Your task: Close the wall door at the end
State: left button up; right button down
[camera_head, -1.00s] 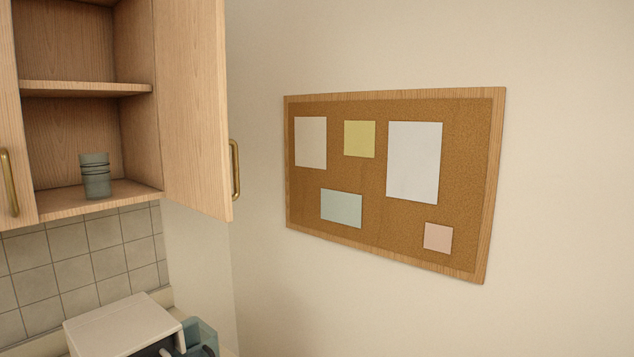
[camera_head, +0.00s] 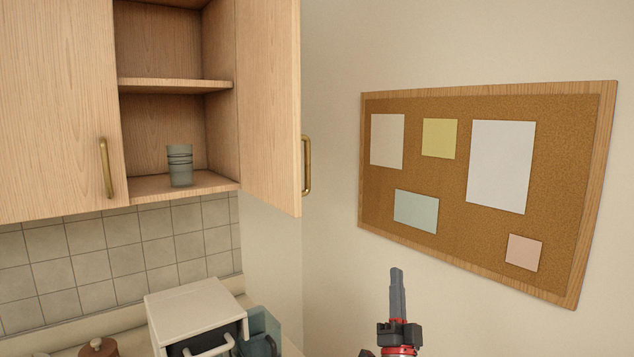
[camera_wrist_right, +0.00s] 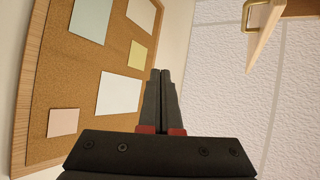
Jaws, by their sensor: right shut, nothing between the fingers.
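The wall cabinet's end door (camera_head: 268,100) stands open at the right end of the wall cabinet, swung out from the opening. Its brass handle (camera_head: 306,165) is on its free edge, facing right. In the right wrist view a corner of the door (camera_wrist_right: 262,32) and its handle (camera_wrist_right: 255,14) show at the upper right. My right gripper (camera_head: 396,272) is shut and empty, pointing up, below and to the right of the door and apart from it. It also shows in the wrist view (camera_wrist_right: 161,72). My left gripper is out of view.
A cup stack (camera_head: 180,165) stands on the cabinet's lower shelf (camera_head: 215,184). The neighbouring cabinet door (camera_head: 55,110) is closed. A cork board (camera_head: 460,250) hangs on the right wall. A white appliance (camera_head: 195,308) sits on the counter below. Free air lies between gripper and door.

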jog(key=w+a+r+m+g+y, duration=0.2)
jog(key=w+r, duration=0.2)
jog(key=r, duration=0.5)
jog(key=s+a+r+m+g+y, duration=0.1)
jog(key=a+r+g+y, duration=0.3)
jog(key=r, duration=0.4)
jog(key=g+y+p, duration=0.2)
jog(key=g+p, duration=0.1)
jog(key=p, duration=0.2)
send_near(308, 175)
jog(key=shift+m, duration=0.4)
jog(key=x, duration=0.4)
jog(key=shift+w+f, duration=0.1)
jog(key=shift+w, duration=0.1)
jog(key=shift+s+a, duration=0.3)
jog(key=shift+s+a, duration=0.1)
